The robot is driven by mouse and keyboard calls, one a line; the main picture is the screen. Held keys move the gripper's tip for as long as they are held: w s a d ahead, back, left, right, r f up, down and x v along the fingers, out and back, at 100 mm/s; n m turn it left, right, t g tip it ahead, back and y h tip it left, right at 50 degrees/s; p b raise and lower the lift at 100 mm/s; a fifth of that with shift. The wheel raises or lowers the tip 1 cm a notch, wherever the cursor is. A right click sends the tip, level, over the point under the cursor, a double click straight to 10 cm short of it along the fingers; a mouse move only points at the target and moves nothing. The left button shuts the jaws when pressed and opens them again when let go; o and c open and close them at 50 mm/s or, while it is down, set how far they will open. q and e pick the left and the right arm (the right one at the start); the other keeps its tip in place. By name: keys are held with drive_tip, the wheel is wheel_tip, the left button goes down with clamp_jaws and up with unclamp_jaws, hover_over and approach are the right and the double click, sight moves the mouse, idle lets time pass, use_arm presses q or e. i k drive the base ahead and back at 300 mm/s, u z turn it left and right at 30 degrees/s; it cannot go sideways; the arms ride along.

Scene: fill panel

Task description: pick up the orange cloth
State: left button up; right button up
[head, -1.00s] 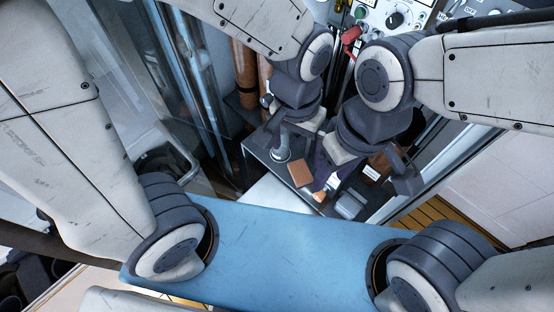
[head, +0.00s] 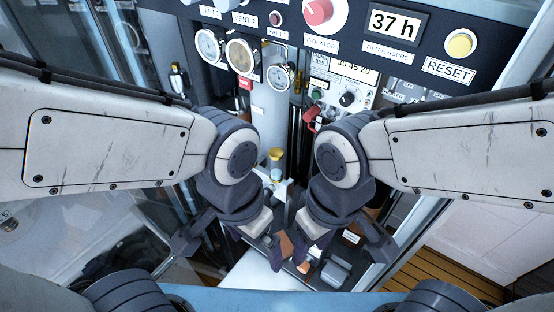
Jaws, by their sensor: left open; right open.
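A small orange-brown folded piece, which looks like the orange cloth (head: 286,245), lies on the dark shelf low in the middle of the head view. It is partly hidden by my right gripper. My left gripper (head: 218,242) is open, to the left of the cloth. My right gripper (head: 345,248) is open, just right of the cloth, with its inner finger overlapping it in the picture. I see no cloth between the fingers of either gripper, and I cannot tell how high they are above the shelf.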

sight(287, 247)
drive_tip(key=k, duration=0.5)
drive_tip(key=z, duration=2.05)
drive_tip(key=k, duration=0.6)
drive_tip(key=u, duration=1.7)
drive_tip(key=i, duration=1)
